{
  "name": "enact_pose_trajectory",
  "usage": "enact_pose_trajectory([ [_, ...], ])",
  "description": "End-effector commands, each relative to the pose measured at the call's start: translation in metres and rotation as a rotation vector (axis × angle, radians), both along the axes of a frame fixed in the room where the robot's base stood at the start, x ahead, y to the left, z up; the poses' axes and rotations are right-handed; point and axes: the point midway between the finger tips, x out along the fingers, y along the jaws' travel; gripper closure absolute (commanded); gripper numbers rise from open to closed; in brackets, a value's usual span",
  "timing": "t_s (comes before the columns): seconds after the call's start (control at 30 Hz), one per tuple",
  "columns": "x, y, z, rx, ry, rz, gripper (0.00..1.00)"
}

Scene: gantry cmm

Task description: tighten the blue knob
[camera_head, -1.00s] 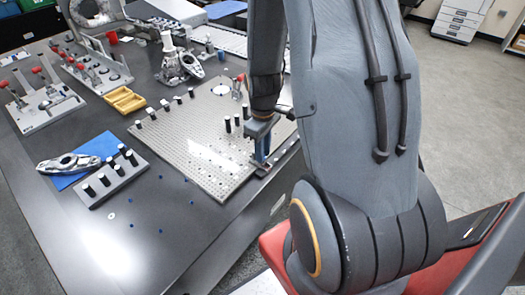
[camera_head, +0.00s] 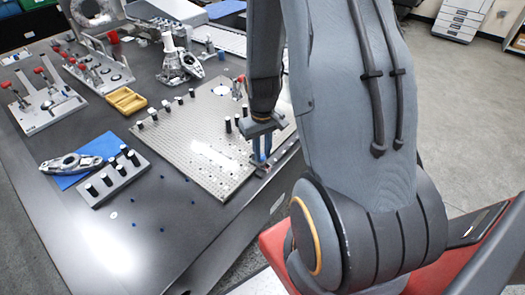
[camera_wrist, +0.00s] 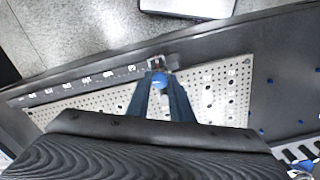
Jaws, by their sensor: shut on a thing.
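The blue knob (camera_wrist: 160,80) shows in the wrist view between the tips of my gripper (camera_wrist: 160,86), at the edge of the perforated plate. My gripper's blue fingers are shut on it from both sides. In the head view my gripper (camera_head: 262,156) points down at the plate's near right edge, and the fingers hide the knob there. A small dark block (camera_wrist: 164,63) sits right beside the knob. The perforated metal plate (camera_head: 205,165) lies flat on the dark table.
Black cylindrical pins (camera_head: 228,125) stand on the plate near my gripper. A grey block with black pegs (camera_head: 113,178), a metal part on a blue mat (camera_head: 102,148), a yellow tray (camera_head: 126,100) and red-handled clamps (camera_head: 45,105) lie to the left. The front table surface is mostly clear.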

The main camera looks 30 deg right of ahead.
Motion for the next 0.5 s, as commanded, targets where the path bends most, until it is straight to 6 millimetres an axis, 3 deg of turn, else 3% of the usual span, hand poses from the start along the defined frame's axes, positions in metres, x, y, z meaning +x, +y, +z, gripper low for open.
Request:
enact_pose_trajectory([
  [0.5,0.0018,-0.0002,0.0015,-0.001,-0.004,-0.193,1.0],
])
